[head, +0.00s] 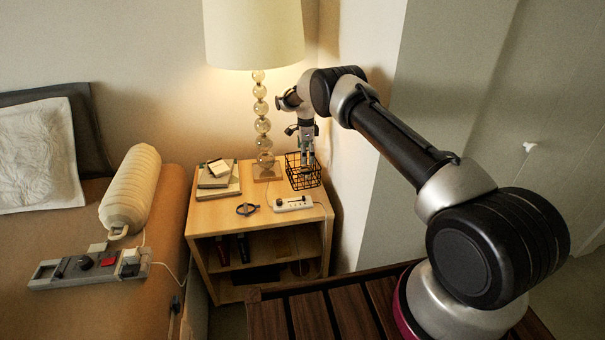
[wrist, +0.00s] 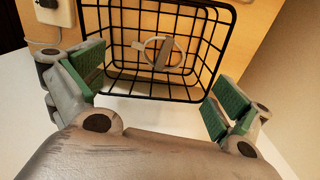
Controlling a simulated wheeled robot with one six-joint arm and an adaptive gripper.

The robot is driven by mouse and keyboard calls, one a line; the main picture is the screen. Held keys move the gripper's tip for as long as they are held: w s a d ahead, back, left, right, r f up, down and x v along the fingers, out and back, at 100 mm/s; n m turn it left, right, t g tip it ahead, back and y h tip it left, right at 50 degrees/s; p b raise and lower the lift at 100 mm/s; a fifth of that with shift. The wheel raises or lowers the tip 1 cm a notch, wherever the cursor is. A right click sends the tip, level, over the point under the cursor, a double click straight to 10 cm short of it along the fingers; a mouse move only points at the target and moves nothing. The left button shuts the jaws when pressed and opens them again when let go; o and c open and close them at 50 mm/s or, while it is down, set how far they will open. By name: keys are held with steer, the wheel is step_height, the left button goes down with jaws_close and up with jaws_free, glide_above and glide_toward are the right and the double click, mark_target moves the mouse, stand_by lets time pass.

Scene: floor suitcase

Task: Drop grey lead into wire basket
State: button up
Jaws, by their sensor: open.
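The black wire basket (head: 292,172) stands at the back right of the wooden nightstand, beside the lamp. In the wrist view the basket (wrist: 150,98) lies in front of my gripper (wrist: 158,80). A coiled light grey lead (wrist: 149,45) with a darker grey band shows within the basket's outline, apart from both fingers, and appears to lie on its floor. My gripper is open, its green pads spread wide and nothing between them. In the head view my gripper (head: 307,155) points down at the basket; the lead cannot be made out there.
A glass-ball lamp (head: 262,125) stands close left of the basket. A white power strip (head: 293,204) and a dark coiled lead (head: 247,209) lie at the nightstand's front. Small books (head: 217,180) lie at the left. A wall rises close on the right.

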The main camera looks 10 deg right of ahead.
step_height(320, 180, up, 6)
steer(key=s+f+n, duration=0.2)
steer(key=s+n, duration=0.3)
steer(key=s, duration=1.1)
steer(key=s+f+n, duration=0.3)
steer(key=s+n, duration=0.2)
steer(key=s, duration=1.2)
steer(key=shift+s+n, duration=0.2)
steer(key=shift+n, duration=0.1)
